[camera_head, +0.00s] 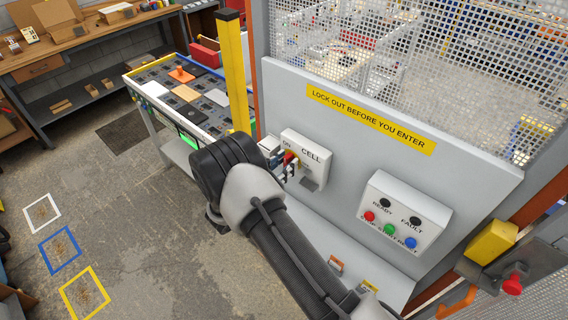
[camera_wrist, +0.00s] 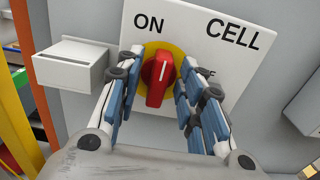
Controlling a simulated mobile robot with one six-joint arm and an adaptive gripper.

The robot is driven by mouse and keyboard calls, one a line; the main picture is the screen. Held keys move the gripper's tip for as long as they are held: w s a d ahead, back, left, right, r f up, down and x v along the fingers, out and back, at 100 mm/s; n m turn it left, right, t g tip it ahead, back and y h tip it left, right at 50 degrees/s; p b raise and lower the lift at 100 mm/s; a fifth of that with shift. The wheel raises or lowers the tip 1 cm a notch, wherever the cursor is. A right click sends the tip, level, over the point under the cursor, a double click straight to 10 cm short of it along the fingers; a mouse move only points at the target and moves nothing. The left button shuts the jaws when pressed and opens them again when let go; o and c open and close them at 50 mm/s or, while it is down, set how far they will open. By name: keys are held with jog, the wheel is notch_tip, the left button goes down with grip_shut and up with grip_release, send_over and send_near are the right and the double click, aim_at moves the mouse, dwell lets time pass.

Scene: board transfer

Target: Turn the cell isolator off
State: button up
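The cell isolator is a white box (camera_head: 312,150) on the grey panel, lettered CELL and ON. It fills the upper middle of the wrist view (camera_wrist: 235,65). Its red knob (camera_wrist: 157,82) sits on a yellow disc (camera_wrist: 176,53). The knob's grip stands nearly upright, with a white mark at its upper part, below the word ON. My gripper (camera_wrist: 161,68) is open, with one blue-padded finger on each side of the knob and gaps visible between. In the head view my gripper (camera_head: 284,164) is at the box and partly hides the knob (camera_head: 289,157).
A pushbutton box (camera_head: 405,215) lettered READY and FAULT is right of the isolator. A yellow post (camera_head: 233,75) stands at left of the panel. A small white box (camera_wrist: 70,65) is left of the isolator. Mesh (camera_head: 400,60) is above.

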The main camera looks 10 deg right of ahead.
grip_shut()
dwell(0.4)
jog(key=shift+f+m+b, duration=0.1)
jog(key=shift+m+b, duration=0.2)
jog(key=shift+b, duration=0.15)
jog(key=m+b, duration=0.3)
jog(key=b, duration=0.2)
jog(key=shift+f+m, duration=0.2)
jog(key=shift+m, duration=0.2)
jog(key=m+b, duration=0.4)
jog(key=b, duration=0.3)
jog(key=m+b, duration=0.5)
jog(key=b, duration=0.2)
jog(key=m+b, duration=0.4)
jog(key=b, duration=0.3)
jog(key=shift+s+d+f, duration=0.15)
jog(key=shift+s, duration=0.1)
jog(key=shift+m, duration=0.4)
